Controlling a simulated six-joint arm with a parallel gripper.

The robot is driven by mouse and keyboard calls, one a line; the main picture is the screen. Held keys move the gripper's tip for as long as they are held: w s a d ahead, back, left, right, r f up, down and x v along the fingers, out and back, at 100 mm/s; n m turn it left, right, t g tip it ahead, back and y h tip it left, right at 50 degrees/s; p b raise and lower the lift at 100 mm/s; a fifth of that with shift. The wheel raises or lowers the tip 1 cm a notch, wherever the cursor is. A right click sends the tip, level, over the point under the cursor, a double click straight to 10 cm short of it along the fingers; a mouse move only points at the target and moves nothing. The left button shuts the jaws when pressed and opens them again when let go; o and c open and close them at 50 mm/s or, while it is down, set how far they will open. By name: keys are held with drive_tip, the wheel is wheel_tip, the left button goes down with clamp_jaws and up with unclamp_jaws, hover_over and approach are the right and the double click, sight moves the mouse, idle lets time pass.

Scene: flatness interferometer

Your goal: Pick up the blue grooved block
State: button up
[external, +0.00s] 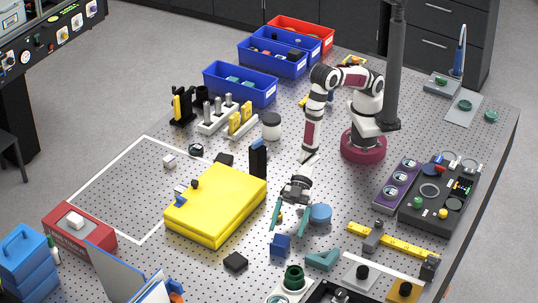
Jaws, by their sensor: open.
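The blue grooved block (280,246) stands on the perforated table, in front of the yellow case. It is small in the external view, so its groove is hard to make out. My gripper (286,231) points down above it, its two teal fingers spread apart and nothing between them. The fingertips appear just above the block's top, one toward each side. I cannot tell the exact height gap or whether a finger touches the block.
A blue round piece (320,214) stands close to the right finger. A teal angled piece (322,259) lies right of the block, and a dark block (235,262) lies to its left. The yellow case (214,205) is behind left. Bare table shows within the white outline (101,176).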

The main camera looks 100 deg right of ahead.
sight(283, 239)
drive_tip(key=x, duration=0.5)
drive_tip(key=shift+w+a, duration=0.3)
drive_tip(key=shift+r, duration=0.1)
clamp_jaws()
